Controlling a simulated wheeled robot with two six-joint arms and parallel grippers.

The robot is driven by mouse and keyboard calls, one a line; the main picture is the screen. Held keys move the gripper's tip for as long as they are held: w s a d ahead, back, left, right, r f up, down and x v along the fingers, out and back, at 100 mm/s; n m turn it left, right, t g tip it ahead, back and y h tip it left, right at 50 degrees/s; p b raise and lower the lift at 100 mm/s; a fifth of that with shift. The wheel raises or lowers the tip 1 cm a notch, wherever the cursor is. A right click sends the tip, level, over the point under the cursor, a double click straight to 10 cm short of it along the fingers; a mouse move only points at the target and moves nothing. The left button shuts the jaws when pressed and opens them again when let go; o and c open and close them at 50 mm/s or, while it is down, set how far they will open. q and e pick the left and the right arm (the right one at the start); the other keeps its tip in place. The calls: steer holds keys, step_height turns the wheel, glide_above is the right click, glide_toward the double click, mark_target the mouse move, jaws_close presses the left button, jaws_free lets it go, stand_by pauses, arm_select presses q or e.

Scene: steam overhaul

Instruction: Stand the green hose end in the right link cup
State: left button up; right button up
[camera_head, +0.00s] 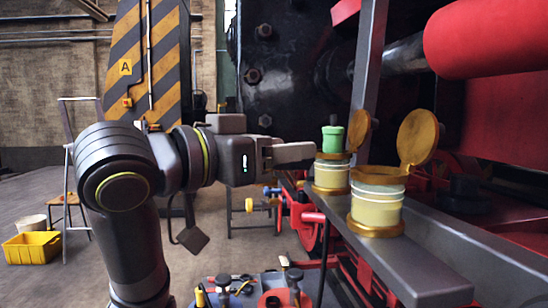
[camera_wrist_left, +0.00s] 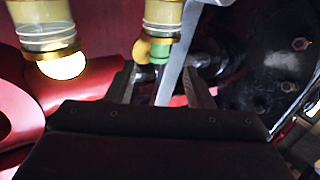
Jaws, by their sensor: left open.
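The green hose end (camera_head: 332,139) stands upright at the mouth of the farther, left cup (camera_head: 331,176), which is cream with brass rims and an open lid. The nearer, right cup (camera_head: 377,208) stands on the same grey rail, its round brass lid (camera_head: 418,137) swung up. My left gripper (camera_head: 302,152) reaches in from the left, its fingers level with the farther cup's top, close to the hose end. In the left wrist view, which is upside down, the gripper (camera_wrist_left: 160,80) has its jaws apart and the green hose end (camera_wrist_left: 160,53) shows beyond them. Contact is not visible.
A grey upright post (camera_head: 364,70) rises behind the cups. A red cylinder (camera_head: 485,40) hangs at the upper right. The grey rail (camera_head: 435,275) runs toward me. A low bench with tools (camera_head: 250,292) is below, and a yellow crate (camera_head: 32,246) is on the floor.

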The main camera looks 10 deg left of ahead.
mark_target(326, 144)
arm_select(q)
steer(key=b+x, duration=0.1)
steer(key=x, duration=0.6)
steer(key=shift+w+d, duration=0.5)
steer(key=shift+w, duration=0.05)
arm_select(e)
steer(key=shift+w+f, duration=0.35)
arm_select(q)
steer(key=c, duration=1)
arm_select(e)
steer(key=shift+w, duration=0.1)
arm_select(q)
jaws_close()
